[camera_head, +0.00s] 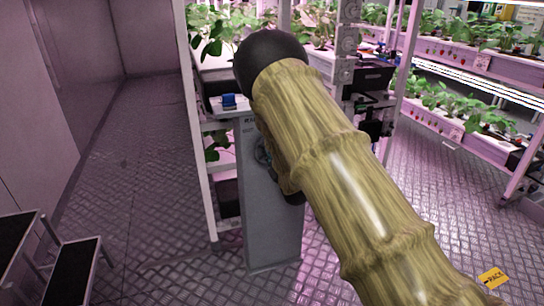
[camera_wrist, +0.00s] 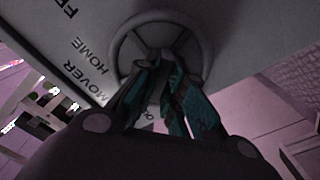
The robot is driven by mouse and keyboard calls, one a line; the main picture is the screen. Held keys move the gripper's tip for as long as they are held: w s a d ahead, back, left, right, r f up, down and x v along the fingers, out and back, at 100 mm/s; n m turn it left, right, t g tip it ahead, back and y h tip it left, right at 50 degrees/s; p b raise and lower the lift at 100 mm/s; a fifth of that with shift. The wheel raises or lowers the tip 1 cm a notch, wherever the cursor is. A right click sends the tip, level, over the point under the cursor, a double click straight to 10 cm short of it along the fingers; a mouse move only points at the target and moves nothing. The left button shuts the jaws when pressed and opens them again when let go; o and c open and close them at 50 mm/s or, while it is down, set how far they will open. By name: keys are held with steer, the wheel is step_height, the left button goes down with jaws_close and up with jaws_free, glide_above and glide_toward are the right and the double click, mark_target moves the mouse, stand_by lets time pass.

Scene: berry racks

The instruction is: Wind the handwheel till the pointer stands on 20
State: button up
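A grey handwheel (camera_wrist: 122,48) with spokes is on the face of a grey panel in the wrist view. In the head view, the handwheel (camera_head: 262,150) shows as a dark round edge on the upright grey pedestal (camera_head: 268,225), mostly behind my arm. My gripper (camera_wrist: 172,62) has dark fingers with teal pads. The fingers are close together in front of the wheel's lower part. I cannot tell whether they touch the rim or a spoke, or hold anything. Black lettering, including "MOVER" and "HOME", is printed beside the wheel. No pointer or scale can be made out.
A white plant rack (camera_head: 205,170) stands just left of and behind the pedestal. More racks with berry plants (camera_head: 460,105) stand at the right. Dark steps (camera_head: 72,272) are at the lower left. The aisle floor at left is clear.

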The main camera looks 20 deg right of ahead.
steer(key=o, duration=0.5)
steer(key=shift+d+f, duration=0.1)
steer(key=shift+f, duration=0.05)
steer(key=shift+c, duration=0.2)
steer(key=s, duration=1.2)
steer(key=shift+d, duration=0.2)
